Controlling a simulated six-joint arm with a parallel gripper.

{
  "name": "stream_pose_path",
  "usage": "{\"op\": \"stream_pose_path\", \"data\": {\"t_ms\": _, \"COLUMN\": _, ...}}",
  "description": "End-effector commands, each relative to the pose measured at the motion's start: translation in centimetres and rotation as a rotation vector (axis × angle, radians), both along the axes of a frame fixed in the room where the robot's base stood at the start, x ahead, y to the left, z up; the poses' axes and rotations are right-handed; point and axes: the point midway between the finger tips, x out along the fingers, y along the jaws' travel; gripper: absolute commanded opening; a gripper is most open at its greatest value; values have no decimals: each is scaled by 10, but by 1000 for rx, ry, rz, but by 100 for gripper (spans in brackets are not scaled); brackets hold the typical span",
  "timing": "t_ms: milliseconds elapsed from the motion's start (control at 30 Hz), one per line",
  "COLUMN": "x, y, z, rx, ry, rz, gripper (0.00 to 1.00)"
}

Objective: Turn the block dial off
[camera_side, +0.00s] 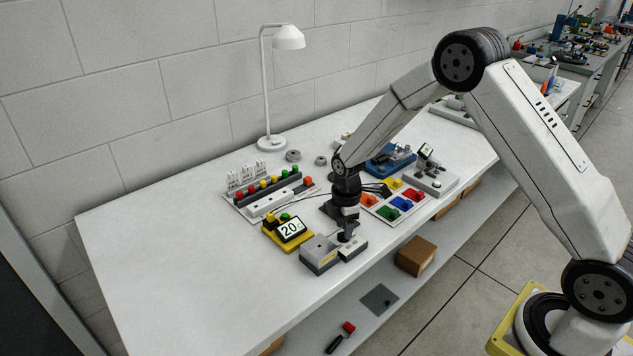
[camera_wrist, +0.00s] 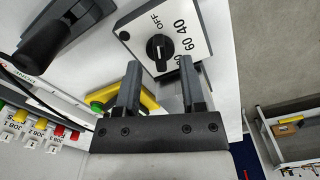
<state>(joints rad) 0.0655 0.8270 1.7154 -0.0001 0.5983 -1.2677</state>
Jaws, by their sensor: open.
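The block dial is a black knob (camera_wrist: 160,47) on a pale panel (camera_wrist: 196,40) marked OFF, 40 and 60; another mark is partly hidden by a finger. I cannot tell surely which mark the knob points at. In the side view, a grey block unit (camera_side: 318,253) sits near the table's front edge, and my gripper (camera_side: 347,236) points down over its right part. In the wrist view, my gripper (camera_wrist: 159,64) is open, its fingertips apart on either side of the knob's near end. Contact cannot be told.
A yellow unit (camera_side: 285,236) with a display reading 20 stands left of the block. A tray of coloured blocks (camera_side: 397,204) lies to the right. Behind is a row of coloured buttons (camera_side: 268,188). A black handle (camera_wrist: 58,38) is close by. The table's left part is clear.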

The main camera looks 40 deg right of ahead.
Motion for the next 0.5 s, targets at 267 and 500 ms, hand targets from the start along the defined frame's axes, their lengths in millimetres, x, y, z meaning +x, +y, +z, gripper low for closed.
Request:
{"op": "stream_pose_path", "data": {"t_ms": 267, "x": 1, "y": 0, "z": 34, "rx": 0, "ry": -3, "rz": 1, "gripper": 51}}
{"op": "stream_pose_path", "data": {"t_ms": 500, "x": 0, "y": 0, "z": 58, "rx": 0, "ry": -1, "rz": 1, "gripper": 51}}
